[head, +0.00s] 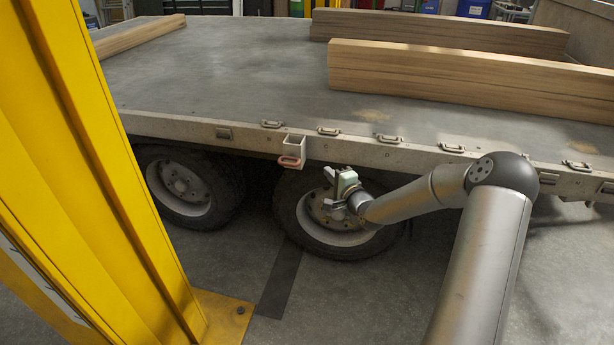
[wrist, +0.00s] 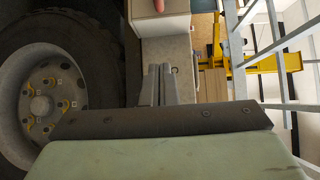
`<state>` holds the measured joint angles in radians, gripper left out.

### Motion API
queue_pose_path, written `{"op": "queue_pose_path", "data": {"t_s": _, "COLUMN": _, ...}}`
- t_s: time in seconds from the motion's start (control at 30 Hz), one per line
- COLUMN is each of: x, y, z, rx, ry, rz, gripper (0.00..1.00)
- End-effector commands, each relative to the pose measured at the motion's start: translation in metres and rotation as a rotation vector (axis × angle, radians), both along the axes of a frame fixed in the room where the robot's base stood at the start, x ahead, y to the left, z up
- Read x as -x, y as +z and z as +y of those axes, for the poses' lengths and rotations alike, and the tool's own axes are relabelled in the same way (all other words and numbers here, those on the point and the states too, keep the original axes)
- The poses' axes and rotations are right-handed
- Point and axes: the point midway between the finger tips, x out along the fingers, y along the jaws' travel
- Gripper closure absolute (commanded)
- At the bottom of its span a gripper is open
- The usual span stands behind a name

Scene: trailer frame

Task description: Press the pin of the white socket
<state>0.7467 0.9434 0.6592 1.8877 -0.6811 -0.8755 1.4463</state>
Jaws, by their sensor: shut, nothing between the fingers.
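The white socket (head: 295,146) is fixed on the side rail of the trailer bed, above the gap between the two wheels. Its reddish pin (head: 289,161) sticks out at the socket's lower front. My gripper (head: 328,187) is in front of the right wheel, to the right of and below the socket, and apart from it. In the wrist view my gripper (wrist: 158,68) shows two grey fingers close together, shut and empty. The socket (wrist: 160,25) is at the top there, beyond the fingertips, with the red pin (wrist: 158,5) cut by the upper edge.
The right wheel (head: 300,225) stands close behind my gripper; its tyre fills the left of the wrist view. A yellow post (head: 85,150) stands at the left. Metal rings (head: 328,131) line the bed's edge. Timber beams (head: 460,75) lie on the bed (head: 225,75).

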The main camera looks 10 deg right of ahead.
Motion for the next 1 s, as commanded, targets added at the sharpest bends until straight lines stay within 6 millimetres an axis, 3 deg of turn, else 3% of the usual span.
{"op": "queue_pose_path", "data": {"t_s": 0.5, "x": -0.008, "y": -0.001, "z": -0.001, "rx": -0.038, "ry": -0.006, "rz": -0.022, "gripper": 1.00}}
{"op": "queue_pose_path", "data": {"t_s": 1.0, "x": -0.090, "y": -0.005, "z": 0.025, "rx": -0.038, "ry": -0.006, "rz": -0.021, "gripper": 1.00}}
